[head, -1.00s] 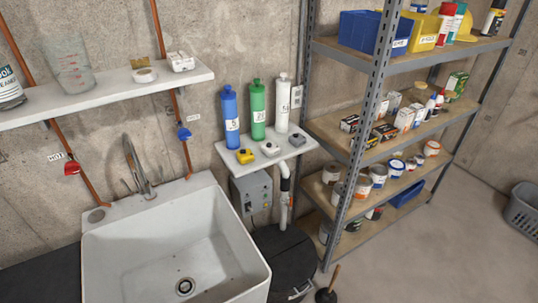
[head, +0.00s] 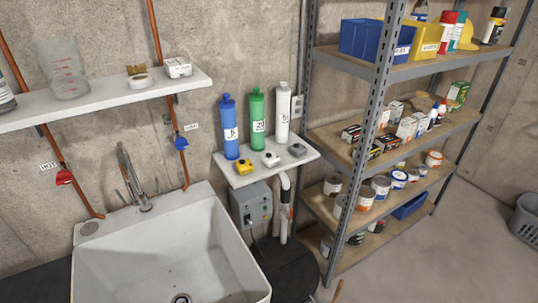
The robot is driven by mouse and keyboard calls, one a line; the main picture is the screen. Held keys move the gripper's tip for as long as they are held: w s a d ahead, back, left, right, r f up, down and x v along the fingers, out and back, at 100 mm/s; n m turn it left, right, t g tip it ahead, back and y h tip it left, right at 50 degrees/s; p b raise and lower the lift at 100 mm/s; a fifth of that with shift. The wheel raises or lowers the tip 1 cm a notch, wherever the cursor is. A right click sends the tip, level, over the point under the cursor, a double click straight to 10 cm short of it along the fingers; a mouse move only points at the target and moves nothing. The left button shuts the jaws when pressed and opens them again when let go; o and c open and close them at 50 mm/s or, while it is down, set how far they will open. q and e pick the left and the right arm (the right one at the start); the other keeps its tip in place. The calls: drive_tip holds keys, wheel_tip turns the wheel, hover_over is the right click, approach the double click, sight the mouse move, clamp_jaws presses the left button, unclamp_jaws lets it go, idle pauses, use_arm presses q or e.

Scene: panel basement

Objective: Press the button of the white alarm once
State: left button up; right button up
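The white alarm (head: 271,159) is a small rounded device on the small white wall shelf (head: 262,172). The button on the white alarm is too small to make out clearly. Neither of my grippers shows in the head view.
A white sink (head: 165,250) stands at the left front. A metal shelving unit (head: 350,140) with cans and boxes rises close on the right. A grey box (head: 251,206) and a dark round lid (head: 285,268) are below the small shelf. Open floor lies at the right.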

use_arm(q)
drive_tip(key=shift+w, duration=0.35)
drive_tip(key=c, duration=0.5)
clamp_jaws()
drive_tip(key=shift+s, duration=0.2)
